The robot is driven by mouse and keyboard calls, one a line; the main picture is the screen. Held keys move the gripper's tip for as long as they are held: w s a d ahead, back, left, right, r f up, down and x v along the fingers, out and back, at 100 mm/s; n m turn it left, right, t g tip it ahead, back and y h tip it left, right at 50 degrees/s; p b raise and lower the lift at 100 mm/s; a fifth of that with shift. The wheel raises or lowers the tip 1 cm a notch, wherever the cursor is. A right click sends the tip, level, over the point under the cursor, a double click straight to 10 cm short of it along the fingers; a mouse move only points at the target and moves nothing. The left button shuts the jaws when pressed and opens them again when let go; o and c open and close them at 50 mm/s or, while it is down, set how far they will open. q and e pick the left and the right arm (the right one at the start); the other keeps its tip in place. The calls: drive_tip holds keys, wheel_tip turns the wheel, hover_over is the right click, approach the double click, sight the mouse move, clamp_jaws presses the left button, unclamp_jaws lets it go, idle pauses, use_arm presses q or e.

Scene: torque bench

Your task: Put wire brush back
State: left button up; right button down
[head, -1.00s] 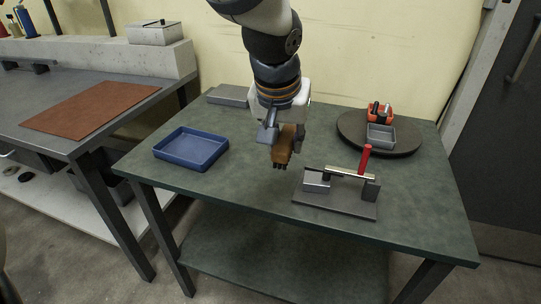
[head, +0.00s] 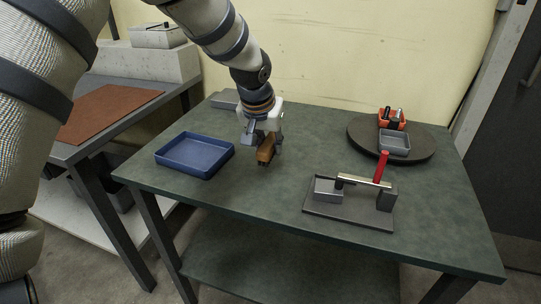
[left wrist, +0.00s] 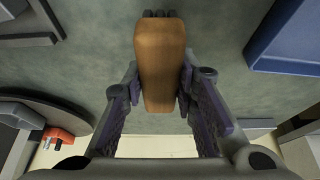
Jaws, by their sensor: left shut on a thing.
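The wire brush (head: 265,152) has a brown wooden body and dark bristles at its lower end. My left gripper (head: 262,143) is shut on it and holds it above the green table, right of the blue tray (head: 205,173). In the left wrist view the brush (left wrist: 160,62) sits upright between the two fingers, with its dark bristles at the far end. The blue tray looks empty and lies close to the table's left edge; its corner shows in the left wrist view (left wrist: 285,50). My right gripper is not in view.
A fixture (head: 350,210) with a bar and a red upright handle stands at the front right. A dark round turntable (head: 420,150) holds an orange-red container (head: 392,122) and a grey bin (head: 395,143). A grey box (head: 225,98) lies at the back left. The table's middle is clear.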

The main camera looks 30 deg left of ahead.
use_arm(q)
drive_tip(key=f, duration=0.3)
drive_tip(key=shift+w+a+f, duration=0.1)
drive_tip(key=shift+a+f, duration=0.1)
drive_tip(key=shift+f, duration=0.05)
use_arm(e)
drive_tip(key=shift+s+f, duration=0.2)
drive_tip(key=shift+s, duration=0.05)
